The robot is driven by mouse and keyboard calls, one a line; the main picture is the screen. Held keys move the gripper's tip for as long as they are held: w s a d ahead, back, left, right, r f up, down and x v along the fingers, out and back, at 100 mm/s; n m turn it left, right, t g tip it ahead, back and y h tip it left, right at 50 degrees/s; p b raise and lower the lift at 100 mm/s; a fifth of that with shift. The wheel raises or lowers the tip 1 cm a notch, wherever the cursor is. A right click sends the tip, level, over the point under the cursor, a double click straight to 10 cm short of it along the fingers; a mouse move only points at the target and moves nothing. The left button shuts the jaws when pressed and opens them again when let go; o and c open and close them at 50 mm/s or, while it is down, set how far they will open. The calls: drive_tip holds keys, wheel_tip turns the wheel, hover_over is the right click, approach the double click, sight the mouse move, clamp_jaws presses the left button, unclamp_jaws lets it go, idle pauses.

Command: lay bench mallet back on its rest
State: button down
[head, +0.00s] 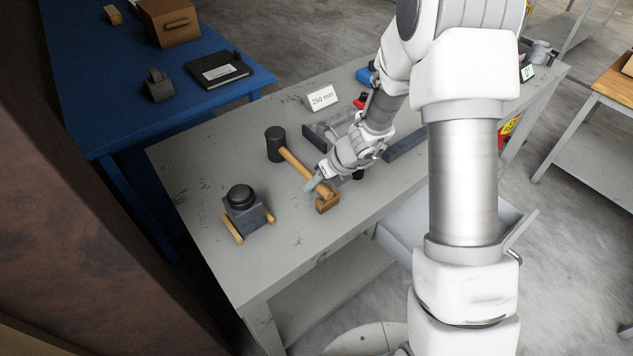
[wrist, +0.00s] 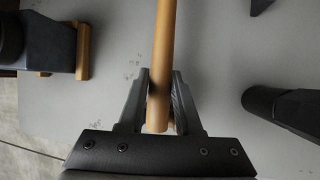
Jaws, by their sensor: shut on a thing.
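The bench mallet has a black head (head: 276,144) and a pale wooden handle (head: 296,162). The handle also runs upright through the wrist view (wrist: 164,60), its head out of frame there. My gripper (head: 318,185) is shut on the handle near its free end, between both fingers in the wrist view (wrist: 158,105). A small brown wooden block (head: 327,203) is just below the handle's free end; I cannot tell whether they touch or whether it is the rest. The mallet's height over the grey bench (head: 220,160) is unclear.
A dark block with a round black top (head: 243,205) and wooden side strips stands left of the gripper. A "250 mm" sign (head: 322,98) and grey metal parts (head: 322,132) lie behind. A blue table (head: 110,90) is beyond.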

drive_tip(key=shift+f, duration=0.15)
drive_tip(key=c, duration=0.5)
unclamp_jaws()
drive_tip(key=shift+p+v, duration=1.1)
drive_tip(key=shift+v, duration=0.65)
drive_tip(key=shift+p+v, duration=1.45)
drive_tip(key=shift+v, duration=0.8)
